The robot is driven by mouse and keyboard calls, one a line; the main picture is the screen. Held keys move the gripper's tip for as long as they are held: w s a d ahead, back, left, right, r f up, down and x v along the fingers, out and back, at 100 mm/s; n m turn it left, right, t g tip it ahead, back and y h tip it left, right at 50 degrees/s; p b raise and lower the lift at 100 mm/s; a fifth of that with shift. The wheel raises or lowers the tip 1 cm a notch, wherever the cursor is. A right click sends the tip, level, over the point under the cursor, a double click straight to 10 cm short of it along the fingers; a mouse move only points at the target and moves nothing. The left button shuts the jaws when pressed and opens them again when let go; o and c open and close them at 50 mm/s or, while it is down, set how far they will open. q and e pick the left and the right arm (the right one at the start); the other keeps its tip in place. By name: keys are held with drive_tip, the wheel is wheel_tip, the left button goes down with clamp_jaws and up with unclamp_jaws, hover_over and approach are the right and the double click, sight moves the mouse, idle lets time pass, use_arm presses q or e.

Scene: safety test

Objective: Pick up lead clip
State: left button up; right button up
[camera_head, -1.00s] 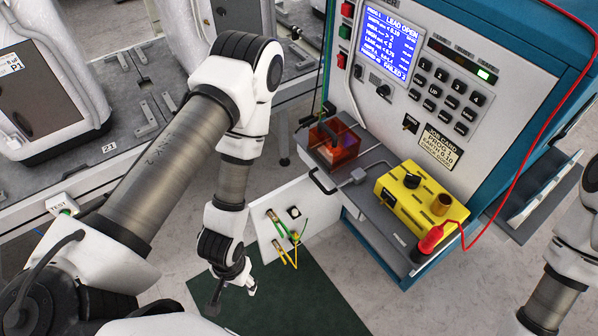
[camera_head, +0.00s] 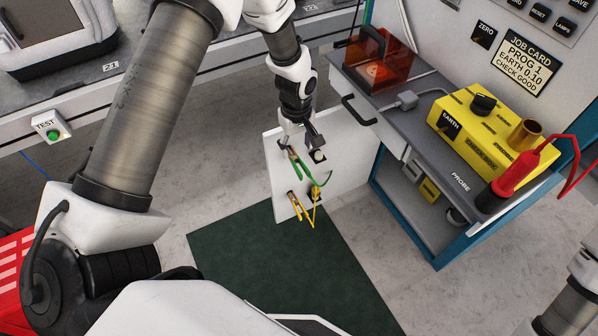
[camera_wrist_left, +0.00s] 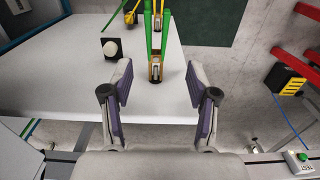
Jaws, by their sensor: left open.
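A clip with a green lead (camera_head: 294,156) hangs on the upper part of a white panel (camera_head: 285,180). A second clip with a yellow lead (camera_head: 296,206) hangs lower on the same panel. My left gripper (camera_head: 301,138) is open, at the panel by the green-lead clip and partly covering its top end. In the left wrist view, the brass and green clip (camera_wrist_left: 155,62) lies between the two spread fingers of my left gripper (camera_wrist_left: 159,84); no finger visibly touches it. Part of the yellow-lead clip (camera_wrist_left: 131,14) shows at the top. My right gripper is out of view.
A dark square with a pale round knob (camera_head: 318,156) sits right beside the green-lead clip. To the right is a bench with a yellow earth box (camera_head: 490,130), a red probe (camera_head: 520,168) and an orange clear box (camera_head: 380,65). A dark green mat (camera_head: 280,265) covers the floor.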

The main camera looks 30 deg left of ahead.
sight(299, 164)
use_arm(q)
drive_tip(key=f, duration=0.3)
drive_tip(key=f+b, duration=0.1)
drive_tip(key=f, duration=0.3)
drive_tip(key=shift+w+d+f, duration=0.2)
drive_tip(key=c, duration=1.1)
